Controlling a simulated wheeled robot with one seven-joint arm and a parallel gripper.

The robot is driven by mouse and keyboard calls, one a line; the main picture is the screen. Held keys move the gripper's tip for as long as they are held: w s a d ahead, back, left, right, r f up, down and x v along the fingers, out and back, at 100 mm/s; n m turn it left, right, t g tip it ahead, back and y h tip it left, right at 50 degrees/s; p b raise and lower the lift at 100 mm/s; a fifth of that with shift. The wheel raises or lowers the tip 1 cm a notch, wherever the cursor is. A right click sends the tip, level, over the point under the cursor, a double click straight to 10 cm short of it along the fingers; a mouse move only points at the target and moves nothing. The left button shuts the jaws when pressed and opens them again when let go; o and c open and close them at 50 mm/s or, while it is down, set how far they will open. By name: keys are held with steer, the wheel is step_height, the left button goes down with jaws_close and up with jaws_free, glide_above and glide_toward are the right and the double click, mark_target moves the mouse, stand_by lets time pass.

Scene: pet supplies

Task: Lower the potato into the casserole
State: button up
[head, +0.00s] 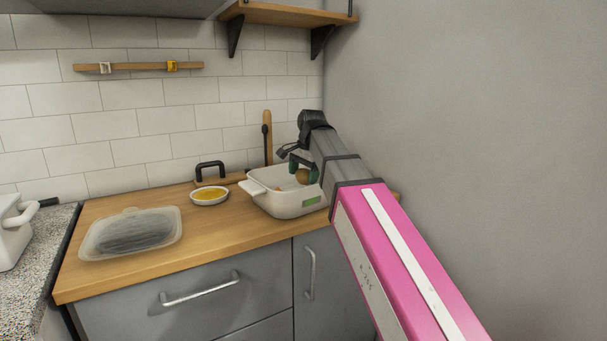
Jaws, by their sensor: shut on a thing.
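The potato (302,176) is small and brown, and it shows between the fingers of my gripper (303,169). The gripper is shut on it. The casserole (285,205) is a white rectangular dish with a handle at its left and a green label on its front. It stands on the wooden counter near the right wall. The gripper and potato show over the right part of its opening. My arm comes in from the lower right and covers the right end of the casserole. I cannot tell whether the potato touches the dish.
A white bowl with yellow contents (210,194) stands left of the casserole. A clear lidded container (131,233) with something dark lies further left on the counter (215,240). A black-handled press or board (210,174) and wooden utensils (267,135) are behind. A grey wall (470,120) bounds the right.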

steer(key=shift+f, duration=2.45)
stand_by(1.5)
steer(key=o, duration=0.9)
steer(key=shift+o, duration=0.2)
